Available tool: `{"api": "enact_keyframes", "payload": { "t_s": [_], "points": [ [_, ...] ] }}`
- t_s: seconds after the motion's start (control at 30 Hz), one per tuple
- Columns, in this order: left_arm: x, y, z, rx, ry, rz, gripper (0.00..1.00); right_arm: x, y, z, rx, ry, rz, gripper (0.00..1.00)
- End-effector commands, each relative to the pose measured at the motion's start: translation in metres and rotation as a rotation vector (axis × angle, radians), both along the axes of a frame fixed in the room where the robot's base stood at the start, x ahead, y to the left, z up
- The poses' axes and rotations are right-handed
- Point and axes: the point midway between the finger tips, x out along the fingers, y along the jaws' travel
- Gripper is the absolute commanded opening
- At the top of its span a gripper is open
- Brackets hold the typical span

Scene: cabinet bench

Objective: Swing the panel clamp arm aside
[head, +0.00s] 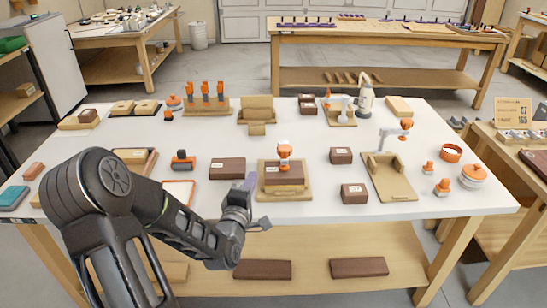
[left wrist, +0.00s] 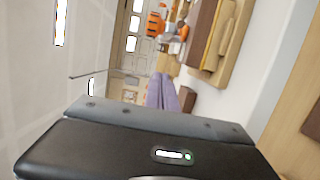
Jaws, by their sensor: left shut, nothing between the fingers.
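A tan wooden fixture (head: 300,194) stands near the front middle of the white bench, with a dark brown panel (head: 284,177) in it. A clamp with an orange knob (head: 285,151) sits over the panel; its arm is too small to make out clearly. My left gripper (head: 250,182) is shut and empty, just left of the fixture and apart from the knob. In the left wrist view, its purple fingers (left wrist: 163,92) lie together, with the orange knob (left wrist: 155,24), the brown panel (left wrist: 201,32) and the tan fixture (left wrist: 230,38) beyond. My right gripper is out of view.
A brown block (head: 227,169) lies close left of the gripper. Brown blocks (head: 354,193) and a tan stand with a grey arm and orange knob (head: 390,178) are to the right. Orange parts (head: 442,186) stand further right. A lower shelf (head: 310,267) holds brown boards.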

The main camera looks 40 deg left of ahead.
Motion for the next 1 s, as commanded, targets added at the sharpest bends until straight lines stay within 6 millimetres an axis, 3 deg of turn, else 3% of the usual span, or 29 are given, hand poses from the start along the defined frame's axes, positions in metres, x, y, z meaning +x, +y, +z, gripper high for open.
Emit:
{"api": "enact_keyframes", "payload": {
  "t_s": [0.27,0.47,0.93,1.0],
  "points": [
    [0.002,0.000,-0.001,0.000,0.002,-0.001,0.00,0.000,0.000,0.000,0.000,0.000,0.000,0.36],
    [0.015,0.006,-0.001,-0.001,0.003,-0.001,0.00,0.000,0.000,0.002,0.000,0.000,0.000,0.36],
    [0.096,0.040,0.000,-0.002,0.002,-0.001,0.00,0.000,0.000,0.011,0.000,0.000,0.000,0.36],
    [0.103,0.026,0.000,-0.003,0.003,-0.006,0.00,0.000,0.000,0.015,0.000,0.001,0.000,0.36]
  ]
}}
